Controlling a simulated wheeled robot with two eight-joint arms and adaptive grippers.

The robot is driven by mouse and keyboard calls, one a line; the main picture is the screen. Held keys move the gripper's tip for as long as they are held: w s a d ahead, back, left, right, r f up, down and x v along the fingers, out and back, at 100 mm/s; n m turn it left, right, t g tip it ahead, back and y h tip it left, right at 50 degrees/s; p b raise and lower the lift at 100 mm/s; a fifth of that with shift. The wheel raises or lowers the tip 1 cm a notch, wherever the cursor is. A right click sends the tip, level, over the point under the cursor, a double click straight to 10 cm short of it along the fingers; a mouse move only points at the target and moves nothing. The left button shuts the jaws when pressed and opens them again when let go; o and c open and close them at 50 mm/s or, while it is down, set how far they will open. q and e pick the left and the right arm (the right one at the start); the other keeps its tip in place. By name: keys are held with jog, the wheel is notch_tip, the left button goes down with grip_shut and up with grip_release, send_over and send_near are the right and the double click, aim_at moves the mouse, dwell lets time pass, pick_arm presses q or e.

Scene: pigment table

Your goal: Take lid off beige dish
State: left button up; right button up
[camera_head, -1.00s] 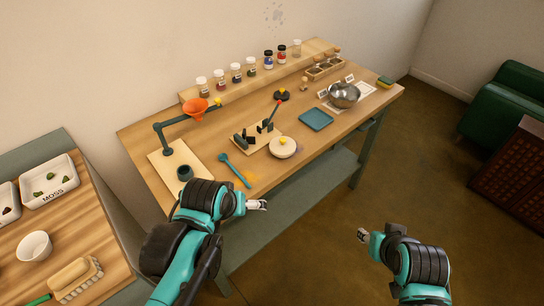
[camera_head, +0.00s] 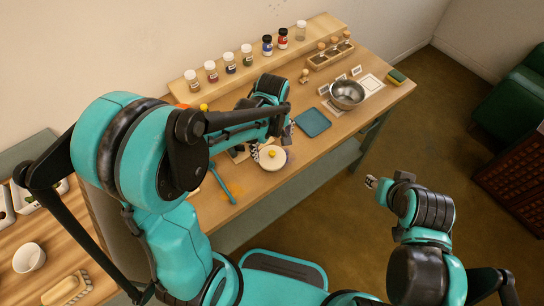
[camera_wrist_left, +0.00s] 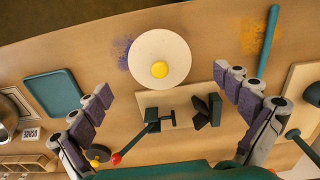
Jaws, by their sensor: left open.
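The beige dish with its lid (camera_head: 276,162) stands on the wooden table; the round lid with a yellow knob (camera_head: 272,154) is on it. In the left wrist view the pale lid (camera_wrist_left: 148,76) and its yellow knob (camera_wrist_left: 160,69) show from above, beyond and between the fingers. My left gripper (camera_head: 268,150) is over the dish in the head view, its fingers partly hidden by the arm. In the left wrist view the left gripper (camera_wrist_left: 165,107) has its fingers wide apart and empty. My right gripper (camera_head: 371,182) is off the table's front, away from the dish; its finger gap is too small to judge.
A blue tray (camera_head: 313,123) lies right of the dish. A teal spoon (camera_head: 222,184) lies left of it. A board with dark blocks (camera_wrist_left: 190,100) and a red-tipped lever (camera_wrist_left: 133,145) is beside the dish. A metal bowl (camera_head: 347,94) and a row of jars stand farther back.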

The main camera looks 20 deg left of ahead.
aim_at(272, 153)
pick_arm(q)
notch_tip(272, 153, down, 4)
jog(key=shift+w+b, duration=0.1)
jog(key=shift+b, duration=0.55)
jog(key=c, duration=2.2)
